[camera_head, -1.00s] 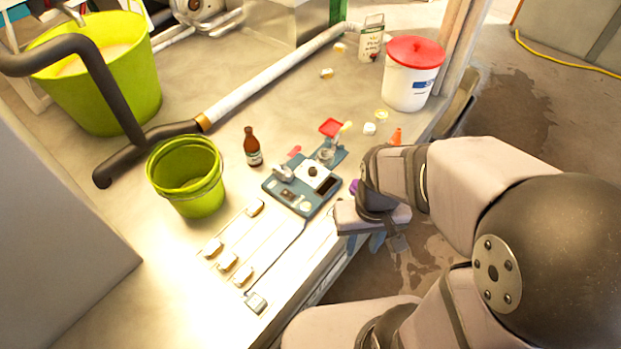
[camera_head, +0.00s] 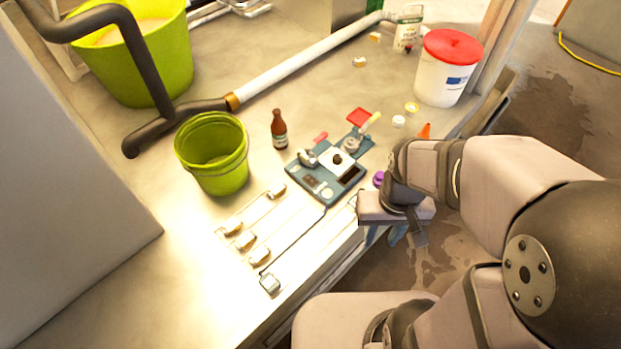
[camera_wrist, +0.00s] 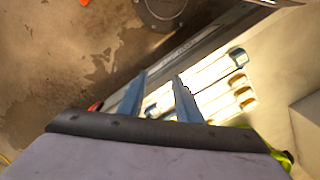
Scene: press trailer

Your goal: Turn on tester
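The tester looks to be the flat blue device (camera_head: 328,182) on the bench in the head view. A white plate with a black knob (camera_head: 337,159) sits on its upper part, and a dark display strip is at its right. Whether it is on cannot be told. My gripper (camera_head: 384,238) hangs past the bench's front edge, right of and below the tester in the picture, not touching it. In the wrist view my gripper (camera_wrist: 159,76) shows two blue fingers spread apart with nothing between them. The tester is not identifiable in the wrist view.
Several small cabled modules (camera_head: 245,240) lie left of the tester; they also show in the wrist view (camera_wrist: 238,80). A brown bottle (camera_head: 279,130), green bucket (camera_head: 217,178), purple object (camera_head: 378,179), orange cone (camera_head: 424,131) and red-lidded white bucket (camera_head: 445,75) stand around it.

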